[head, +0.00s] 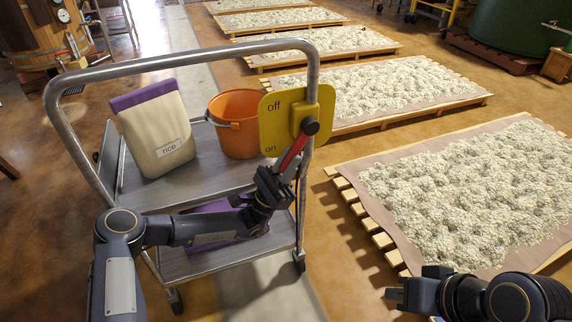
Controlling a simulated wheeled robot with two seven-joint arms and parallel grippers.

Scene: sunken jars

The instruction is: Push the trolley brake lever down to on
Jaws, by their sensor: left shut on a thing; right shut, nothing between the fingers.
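The trolley (312,60) stands in front of me with its grey tube handle. A yellow brake plate (285,125) on its right upright reads "off" at the top and "on" lower down. The red brake lever (290,152) slants from a black round end at the plate down and left to my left gripper (282,172). My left gripper is shut on the lever, and its fingers hide the lever's lower end. The lever lies near the height of "on"; I cannot tell whether it is fully down. My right gripper (393,294) is shut and empty at the lower right, away from the trolley.
A rice bag (158,130) and an orange bucket (236,125) stand on the trolley's upper shelf. A purple item (210,238) lies on the lower shelf, partly behind my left arm. Pallets heaped with pale material (470,185) line the floor at right.

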